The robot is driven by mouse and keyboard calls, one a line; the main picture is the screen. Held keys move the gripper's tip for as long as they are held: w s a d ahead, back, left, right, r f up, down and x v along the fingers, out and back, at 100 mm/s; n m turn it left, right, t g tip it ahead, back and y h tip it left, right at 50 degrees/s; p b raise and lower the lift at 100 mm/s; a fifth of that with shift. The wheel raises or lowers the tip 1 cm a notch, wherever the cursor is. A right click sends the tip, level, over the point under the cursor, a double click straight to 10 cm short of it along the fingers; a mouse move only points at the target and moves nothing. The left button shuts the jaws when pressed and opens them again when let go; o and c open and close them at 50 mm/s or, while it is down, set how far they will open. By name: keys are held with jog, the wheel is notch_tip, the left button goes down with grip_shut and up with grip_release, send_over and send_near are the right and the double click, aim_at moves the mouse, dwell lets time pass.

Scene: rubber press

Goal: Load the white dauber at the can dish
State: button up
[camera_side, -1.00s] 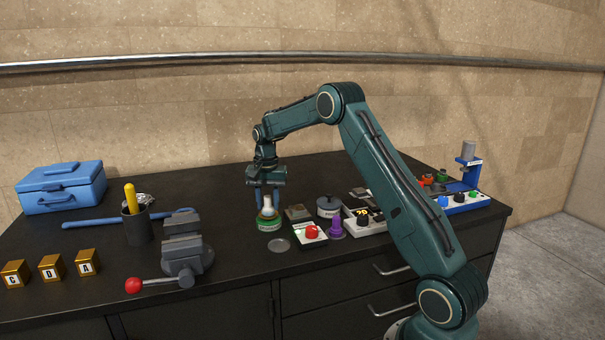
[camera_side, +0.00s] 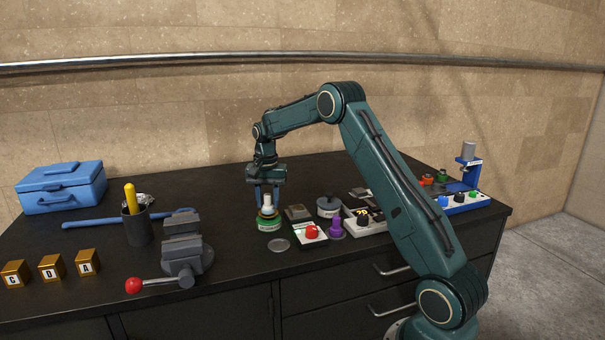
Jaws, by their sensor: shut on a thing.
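The white dauber (camera_side: 267,206) stands upright at the can dish (camera_side: 269,224), a short round can with a green-and-white side and a yellowish rim. My gripper (camera_side: 268,200) points straight down over the can with its blue fingers on either side of the dauber, shut on it. The dauber's lower end is at the can's opening; how deep it sits inside cannot be told from this view.
A grey disc (camera_side: 279,245) lies in front of the can. Close on the right are a tray with a red knob (camera_side: 312,232), a purple stamp (camera_side: 337,228) and a grey round pot (camera_side: 328,206). A grey vise (camera_side: 186,250) stands on the left.

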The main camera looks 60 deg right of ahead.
aim_at(267, 195)
jog(key=shift+r, duration=3.1)
jog(key=shift+w+a+f+n, duration=0.1)
jog(key=shift+a+f+n, duration=0.1)
jog(key=shift+a+n, duration=0.3)
jog(key=s+a+f+n, duration=0.1)
jog(key=a+f+n, duration=0.1)
jog(key=a, duration=0.3)
jog(key=a+f+n, duration=0.2)
jog(key=a+n, duration=0.2)
jog(key=a, duration=0.2)
jog(key=s+a+f+n, duration=0.1)
jog(key=a+f+n, duration=0.2)
jog(key=a, duration=0.3)
jog(key=shift+s+a, duration=0.25)
jog(key=shift+s, duration=0.1)
jog(key=s+a+f+n, duration=0.3)
jog(key=s+a+f, duration=0.3)
jog(key=a+f, duration=0.2)
jog(key=shift+a+n, duration=0.3)
jog(key=shift+a, duration=0.05)
